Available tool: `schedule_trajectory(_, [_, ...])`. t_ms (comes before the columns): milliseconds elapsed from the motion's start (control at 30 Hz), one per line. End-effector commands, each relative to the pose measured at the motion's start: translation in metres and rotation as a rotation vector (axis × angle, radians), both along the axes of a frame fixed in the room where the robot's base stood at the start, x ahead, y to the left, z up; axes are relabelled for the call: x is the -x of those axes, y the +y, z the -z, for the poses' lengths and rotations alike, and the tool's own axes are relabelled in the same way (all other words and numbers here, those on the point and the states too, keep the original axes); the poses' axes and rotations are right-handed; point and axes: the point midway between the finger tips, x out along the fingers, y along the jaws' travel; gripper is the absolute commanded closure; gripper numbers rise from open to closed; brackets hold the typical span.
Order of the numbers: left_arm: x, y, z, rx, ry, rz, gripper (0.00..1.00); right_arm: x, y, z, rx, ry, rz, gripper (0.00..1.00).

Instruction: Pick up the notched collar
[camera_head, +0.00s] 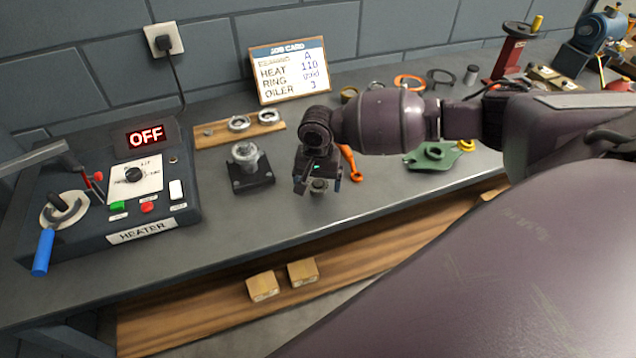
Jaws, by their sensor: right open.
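My right gripper (317,182) hangs pointing down over the front part of the bench, and it is open. A small round grey metal piece (319,185) shows at its fingertips, low on the bench top. It is partly hidden by the gripper, and I cannot tell whether it is the notched collar or whether the fingers touch it. Other grey metal rings (239,123) lie on a wooden board at the back left; I cannot make out a notch on them. My left gripper is not in view.
A dark block with a metal fitting (248,168) stands left of my gripper. The heater (130,190), reading OFF, is further left. An orange tool (350,163) and a green flanged part (433,156) lie to the right. The job card (289,72) stands behind.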

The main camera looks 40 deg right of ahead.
Motion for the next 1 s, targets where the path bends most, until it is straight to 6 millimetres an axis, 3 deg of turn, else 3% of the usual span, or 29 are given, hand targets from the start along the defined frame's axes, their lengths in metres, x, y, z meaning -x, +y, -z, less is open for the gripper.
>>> schedule_trajectory(200, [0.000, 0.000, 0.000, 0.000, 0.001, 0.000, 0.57, 0.000, 0.000, 0.000, 0.000, 0.000, 0.000, 0.12])
schedule_trajectory(533, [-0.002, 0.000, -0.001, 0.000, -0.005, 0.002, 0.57, 0.000, 0.000, 0.000, 0.000, 0.000, 0.000, 0.62])
schedule_trajectory(833, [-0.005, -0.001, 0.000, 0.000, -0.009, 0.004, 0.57, 0.000, 0.000, 0.000, 0.001, -0.001, -0.001, 0.64])
schedule_trajectory(1000, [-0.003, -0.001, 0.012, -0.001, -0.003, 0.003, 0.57, -0.001, 0.000, -0.002, 0.001, -0.001, -0.002, 0.64])
